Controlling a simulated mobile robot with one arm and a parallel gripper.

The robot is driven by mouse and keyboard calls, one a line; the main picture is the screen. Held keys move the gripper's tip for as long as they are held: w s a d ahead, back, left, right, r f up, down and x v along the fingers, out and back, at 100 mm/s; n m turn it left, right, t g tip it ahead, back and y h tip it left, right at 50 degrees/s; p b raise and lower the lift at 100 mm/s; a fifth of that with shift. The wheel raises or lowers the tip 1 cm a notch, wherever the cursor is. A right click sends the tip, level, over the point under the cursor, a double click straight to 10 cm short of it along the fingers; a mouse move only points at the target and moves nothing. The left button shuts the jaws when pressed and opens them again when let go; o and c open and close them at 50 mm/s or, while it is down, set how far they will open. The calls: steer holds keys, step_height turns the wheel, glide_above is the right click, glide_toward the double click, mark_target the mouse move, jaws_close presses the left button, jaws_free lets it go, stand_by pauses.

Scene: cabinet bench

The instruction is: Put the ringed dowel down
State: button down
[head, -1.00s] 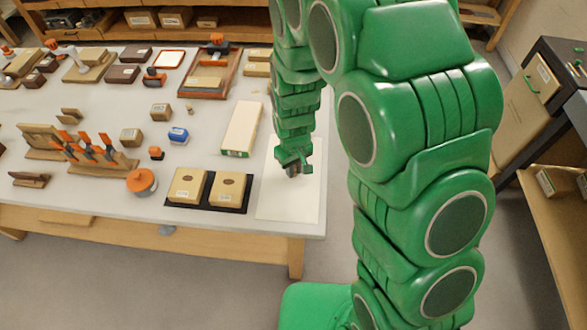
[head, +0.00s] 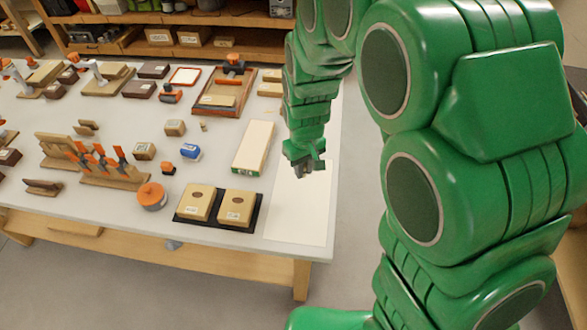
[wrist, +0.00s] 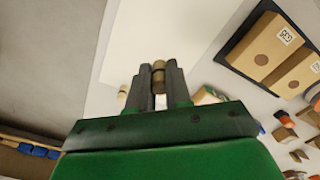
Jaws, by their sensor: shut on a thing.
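The ringed dowel (wrist: 158,76) is a small brown cylinder with a lighter band, seen in the wrist view. It sits between the two dark fingers of my gripper (wrist: 152,88), which is shut on it. In the head view my gripper (head: 304,170) points down over the far part of a blank white sheet (head: 298,212) at the table's right end. The dowel is too small to make out there. The sheet looks empty. The gap between the dowel and the sheet is hard to judge.
A long cream block (head: 254,142) lies left of the sheet. A black tray (head: 218,222) with two tan boxes is at the front. An orange-topped round container (head: 152,196), a blue item (head: 190,152) and a clamp rack (head: 115,180) stand further left. The table's right edge is close.

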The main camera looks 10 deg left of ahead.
steer(key=w+a+r, duration=0.5)
steer(key=a+r, duration=0.1)
steer(key=a, duration=0.3)
glide_above(255, 140)
steer(key=s, duration=0.1)
steer(key=shift+m, duration=0.4)
steer(key=f, duration=0.8)
steer(key=shift+d, duration=0.35)
steer(key=shift+w+a+f, duration=0.35)
steer(key=shift+w+f, duration=0.2)
steer(key=shift+f, duration=1.7)
steer(key=shift+f, duration=0.1)
steer(key=c, duration=1.1)
jaws_free()
steer(key=shift+o, duration=0.2)
